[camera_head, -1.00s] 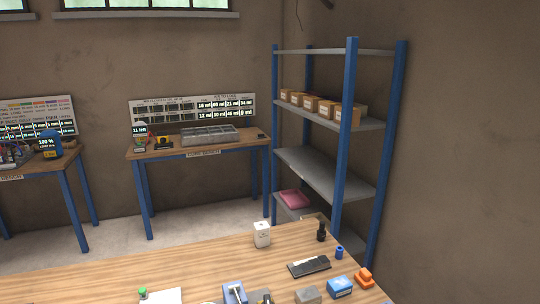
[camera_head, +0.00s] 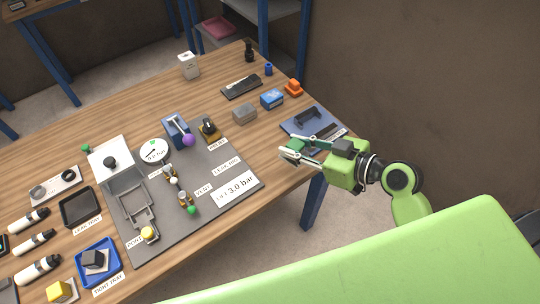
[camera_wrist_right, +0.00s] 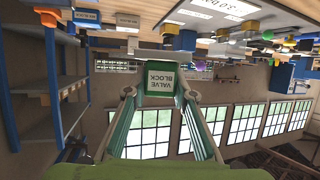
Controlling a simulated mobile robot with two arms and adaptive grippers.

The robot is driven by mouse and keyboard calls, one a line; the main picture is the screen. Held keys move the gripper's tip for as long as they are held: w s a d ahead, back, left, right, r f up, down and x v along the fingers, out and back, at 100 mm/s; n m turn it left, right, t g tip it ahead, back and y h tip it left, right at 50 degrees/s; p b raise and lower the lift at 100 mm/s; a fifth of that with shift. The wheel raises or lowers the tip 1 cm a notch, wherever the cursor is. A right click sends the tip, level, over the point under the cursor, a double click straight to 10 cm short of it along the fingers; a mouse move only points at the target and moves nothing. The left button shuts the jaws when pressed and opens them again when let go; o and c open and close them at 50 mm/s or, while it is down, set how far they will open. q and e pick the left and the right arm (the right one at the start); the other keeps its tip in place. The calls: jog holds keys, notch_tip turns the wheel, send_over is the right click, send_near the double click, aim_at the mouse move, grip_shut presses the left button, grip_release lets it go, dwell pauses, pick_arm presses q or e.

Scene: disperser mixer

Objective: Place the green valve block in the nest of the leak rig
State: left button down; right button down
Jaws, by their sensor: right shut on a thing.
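The green valve block (camera_wrist_right: 161,81) is held between the fingertips of my right gripper (camera_head: 291,150). Its label reads upside down in the right wrist view. In the head view the gripper is above the right edge of the wooden table, to the right of the leak rig's grey plate (camera_head: 215,203). The plate carries a grey bracket-like frame (camera_head: 138,208) at its left, small fittings with coloured knobs, and a 3.0 bar display (camera_head: 236,190). I cannot tell for certain which part is the nest. My left gripper is not in view.
A blue tray (camera_head: 328,118) with a black part lies just behind the right gripper. An orange block (camera_head: 294,88), a blue box (camera_head: 272,99) and a grey block (camera_head: 245,114) stand farther back. A blue tray (camera_head: 82,276) and a black tray (camera_head: 66,211) lie at the left.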

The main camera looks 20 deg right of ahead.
jog(key=a+f+m+t+h+p, duration=0.1)
jog(key=a+f+m+h+p, duration=0.1)
jog(key=f+m+p, duration=0.1)
jog(key=shift+a+t+h+p, duration=0.3)
jog(key=shift+a+h+p, duration=0.1)
jog(key=shift+p, duration=0.4)
jog(key=s+a+r+p, duration=0.1)
jog(key=s+a+p, duration=0.1)
jog(key=a, duration=0.3)
jog(key=s+a+r+p, duration=0.2)
jog(key=a, duration=0.3)
jog(key=shift+s+r+p, duration=0.25)
jog(key=shift+r+p, duration=0.05)
jog(key=shift+p, duration=0.1)
jog(key=shift+w, duration=0.1)
